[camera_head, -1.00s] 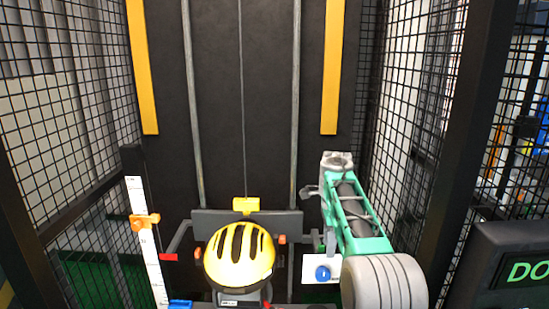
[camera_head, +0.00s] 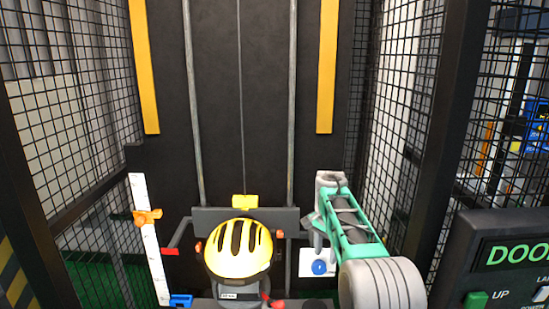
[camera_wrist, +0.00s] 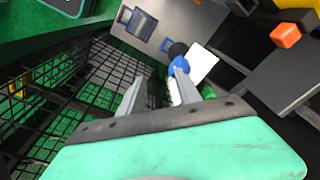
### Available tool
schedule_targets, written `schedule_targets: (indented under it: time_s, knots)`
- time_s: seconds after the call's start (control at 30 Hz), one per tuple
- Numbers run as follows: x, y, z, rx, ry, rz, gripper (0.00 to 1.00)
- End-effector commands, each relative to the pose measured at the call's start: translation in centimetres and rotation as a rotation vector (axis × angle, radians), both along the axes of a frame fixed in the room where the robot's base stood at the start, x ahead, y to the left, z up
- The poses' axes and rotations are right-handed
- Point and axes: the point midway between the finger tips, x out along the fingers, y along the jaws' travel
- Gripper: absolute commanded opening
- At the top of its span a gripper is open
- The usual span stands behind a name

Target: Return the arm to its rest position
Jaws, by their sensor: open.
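My arm (camera_head: 357,240), teal and grey, stands at the right of the carriage in the head view, its upper end bent over toward the left. My gripper shows in the wrist view (camera_wrist: 160,88) with its two grey fingers apart. In that view a blue knob (camera_wrist: 178,66) and a white plate (camera_wrist: 203,63) appear beyond the fingers; I cannot tell how far off they are. The white plate with the blue knob (camera_head: 319,267) also shows in the head view, just left of my arm. No held object shows between the fingers.
A yellow helmet (camera_head: 238,247) sits at the carriage (camera_head: 270,219) in front. A white scale (camera_head: 147,235) with an orange marker (camera_head: 147,217) stands at the left. Black mesh walls (camera_head: 60,110) flank the tower, and a control panel (camera_head: 503,265) is at the lower right.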

Motion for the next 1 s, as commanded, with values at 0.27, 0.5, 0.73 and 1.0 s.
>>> schedule_targets:
  time_s: [0.27,0.5,0.73,1.0]
  knots:
    - [-7.8,0.0,-10.8,-0.029,0.166,0.474,0.41]
    - [-21.9,0.6,-11.3,0.002,0.201,0.796,0.41]
    - [-34.6,1.0,-8.6,0.009,0.147,0.828,0.41]
    - [-35.4,0.8,-0.9,-0.106,-0.132,0.811,0.41]
